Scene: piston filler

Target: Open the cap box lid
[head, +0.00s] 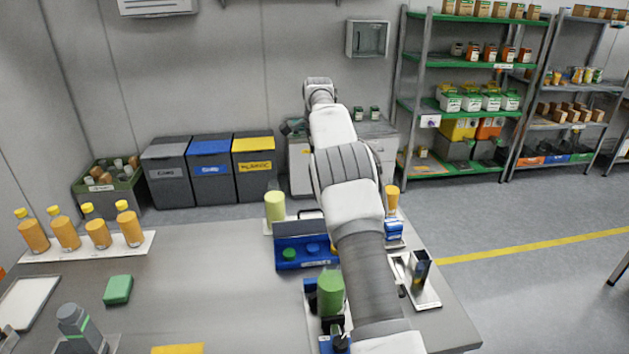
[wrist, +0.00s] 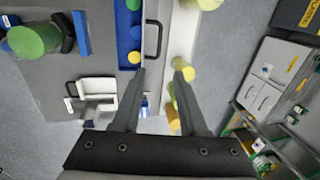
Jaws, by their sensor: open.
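The cap box (head: 292,265) is a blue tray near the far edge of the grey table, with green and blue caps inside. In the wrist view the box (wrist: 122,42) shows blue caps and a yellow cap, and the black lid handle (wrist: 153,38) lies just beyond the fingertips. My gripper (wrist: 160,68) is open with nothing between its fingers. I cannot tell whether a finger touches the lid. My arm hides part of the box's right side in the head view.
A green cylinder (head: 330,292) stands in front of the box. Yellow-capped bottles (head: 97,232) line the table's left. A green sponge (head: 118,289) lies mid-left. Bins (head: 210,165) stand behind. The table's middle is clear.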

